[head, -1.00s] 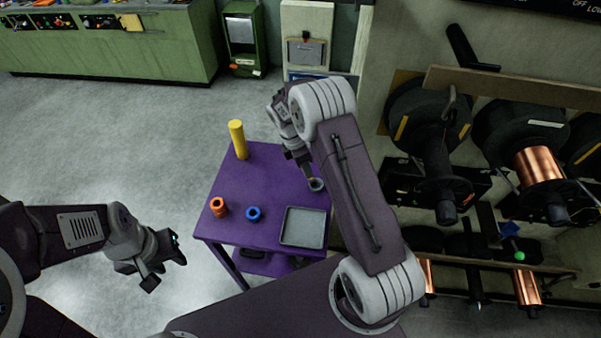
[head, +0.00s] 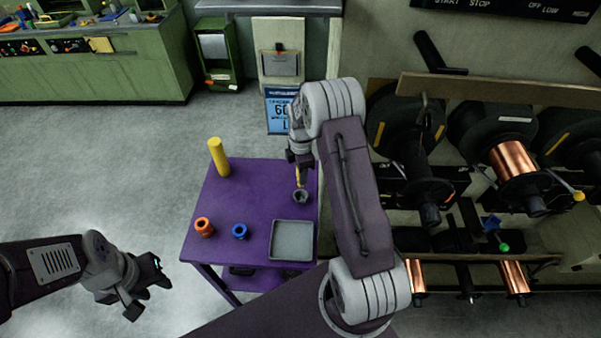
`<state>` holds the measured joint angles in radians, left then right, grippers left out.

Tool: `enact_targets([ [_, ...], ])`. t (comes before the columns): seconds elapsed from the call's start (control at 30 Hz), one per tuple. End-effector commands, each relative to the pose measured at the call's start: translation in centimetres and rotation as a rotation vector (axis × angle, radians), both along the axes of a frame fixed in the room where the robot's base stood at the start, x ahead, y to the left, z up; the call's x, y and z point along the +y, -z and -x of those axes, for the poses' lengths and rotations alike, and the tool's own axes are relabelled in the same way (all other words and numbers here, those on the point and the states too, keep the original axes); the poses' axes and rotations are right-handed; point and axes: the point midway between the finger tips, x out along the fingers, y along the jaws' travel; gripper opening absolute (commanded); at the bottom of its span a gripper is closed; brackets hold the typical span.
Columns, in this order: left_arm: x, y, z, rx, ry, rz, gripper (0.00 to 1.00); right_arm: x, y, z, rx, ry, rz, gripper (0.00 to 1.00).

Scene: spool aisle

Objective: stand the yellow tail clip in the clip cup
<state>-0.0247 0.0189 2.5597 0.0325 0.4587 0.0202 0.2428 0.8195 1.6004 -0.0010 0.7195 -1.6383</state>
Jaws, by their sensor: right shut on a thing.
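My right gripper (head: 299,160) is over the far right part of the purple table, shut on the yellow tail clip (head: 299,177). The clip hangs upright as a thin yellow strip below the fingers, partly hidden by them. The clip cup (head: 300,197), a small grey round cup, stands on the table directly beneath. The clip's lower end is at the cup's far rim in the picture; I cannot tell whether it is inside or just above. My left gripper (head: 145,290) is empty over the floor left of the table, its fingers apart.
The purple table (head: 245,195) also bears a yellow cylinder (head: 219,157), an orange ring-like spool (head: 204,227), a blue one (head: 239,231) and a grey tray (head: 292,240). A rack with black and copper spools (head: 512,162) stands at the right. Open floor lies left.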

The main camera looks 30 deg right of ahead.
Motion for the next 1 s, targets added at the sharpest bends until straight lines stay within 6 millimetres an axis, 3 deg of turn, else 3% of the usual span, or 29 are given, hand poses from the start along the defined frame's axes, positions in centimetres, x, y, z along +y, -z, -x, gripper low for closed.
enact_targets([
  [0.5,0.0,4.2,0.0,0.001,0.000,0.000,0.36,0.0,6.2,0.0,0.001,0.000,0.000,0.00],
  [0.87,0.0,4.5,0.0,0.000,0.000,0.000,0.36,0.0,6.8,0.0,0.001,0.000,0.000,0.00],
  [0.9,0.0,4.5,0.0,0.000,0.000,0.000,0.36,0.0,6.8,0.0,0.001,0.000,0.000,0.31],
  [0.97,0.0,4.5,0.0,0.000,0.000,0.000,0.36,0.0,6.8,0.0,0.001,0.000,0.000,0.48],
  [1.0,0.0,4.5,0.0,0.000,0.000,0.000,0.36,0.0,6.8,0.0,0.001,0.000,0.000,0.51],
])
